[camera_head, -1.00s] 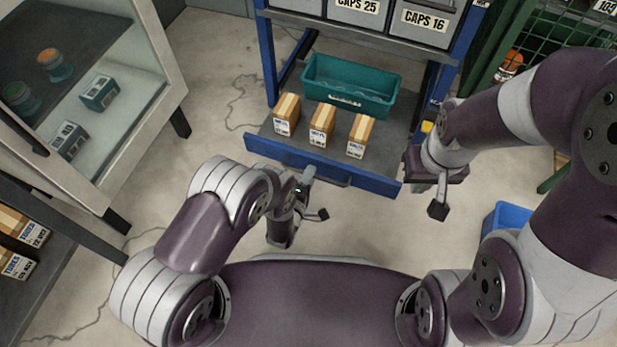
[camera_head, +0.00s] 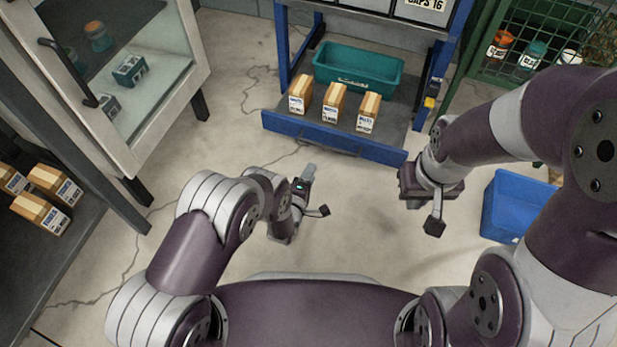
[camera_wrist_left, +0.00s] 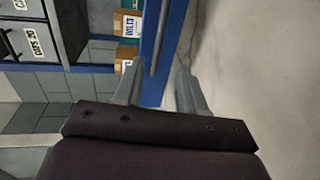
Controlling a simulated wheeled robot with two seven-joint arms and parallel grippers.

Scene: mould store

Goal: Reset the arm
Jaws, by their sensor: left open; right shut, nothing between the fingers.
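My left gripper (camera_head: 308,174) is folded in near the front of my body in the head view, above bare floor. Its two fingers stand apart with nothing between them in the left wrist view (camera_wrist_left: 158,85). My right arm reaches in from the right in the head view.
A blue-fronted drawer (camera_head: 330,140) stands out, holding three small boxes (camera_head: 334,102) and a teal bin (camera_head: 358,70). A glass-fronted cabinet (camera_head: 190,75) is at left, a blue bin (camera_head: 517,205) at right, a green mesh cage (camera_head: 530,30) at back right. The floor between is clear.

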